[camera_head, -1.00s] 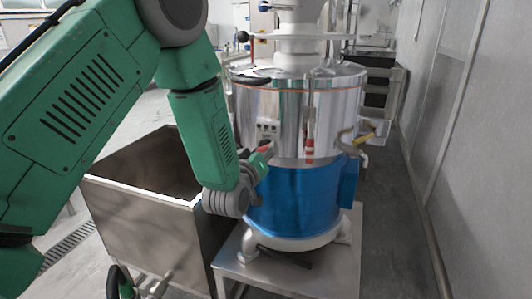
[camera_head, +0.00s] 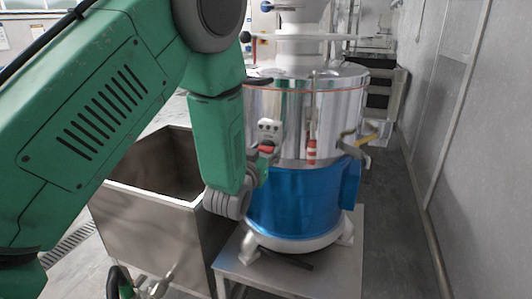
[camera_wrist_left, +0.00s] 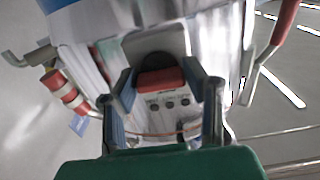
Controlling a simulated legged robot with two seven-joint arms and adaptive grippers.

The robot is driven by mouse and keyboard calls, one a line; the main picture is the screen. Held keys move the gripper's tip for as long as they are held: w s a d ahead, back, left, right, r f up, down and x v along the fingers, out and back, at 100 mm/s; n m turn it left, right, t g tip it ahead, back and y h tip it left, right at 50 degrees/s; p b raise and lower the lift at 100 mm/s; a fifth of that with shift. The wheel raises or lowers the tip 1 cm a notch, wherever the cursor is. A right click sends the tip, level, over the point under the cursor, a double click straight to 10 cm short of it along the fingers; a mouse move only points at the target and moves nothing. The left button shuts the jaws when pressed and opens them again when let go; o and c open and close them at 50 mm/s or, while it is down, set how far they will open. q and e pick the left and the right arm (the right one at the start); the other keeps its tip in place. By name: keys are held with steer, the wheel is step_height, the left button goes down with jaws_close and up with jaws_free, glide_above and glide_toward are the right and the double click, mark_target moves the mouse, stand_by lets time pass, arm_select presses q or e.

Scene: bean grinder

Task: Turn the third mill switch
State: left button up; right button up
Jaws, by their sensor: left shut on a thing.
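The mill (camera_head: 300,110) is a shiny metal drum above a blue base (camera_head: 300,200). A small switch panel (camera_head: 268,127) with a row of dark round knobs is on its front left. In the left wrist view these knobs (camera_wrist_left: 168,104) show just below a red switch part (camera_wrist_left: 160,80). My left gripper (camera_head: 264,156) is against the mill just below the panel. In the left wrist view its two fingers (camera_wrist_left: 167,88) are either side of the red part and appear shut on it. Which switch this is cannot be told. My right gripper is not in view.
An open metal bin (camera_head: 150,215) stands left of the mill. The mill stands on a low metal table (camera_head: 290,280). A red-and-white lever (camera_head: 312,150) and a yellow-handled valve (camera_head: 368,138) stick out on its right. A grey wall (camera_head: 465,150) is at the right.

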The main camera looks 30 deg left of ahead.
arm_select(q)
steer(key=shift+w+r, duration=0.1)
steer(key=shift+r, duration=0.25)
steer(key=o, duration=1.1)
steer(key=shift+o, duration=0.2)
steer(key=shift+f, duration=0.2)
steer(key=shift+s+f, duration=0.1)
steer(key=shift+s, duration=0.15)
steer(key=v, duration=1.1)
steer(key=shift+s, duration=0.3)
steer(key=shift+f, duration=0.15)
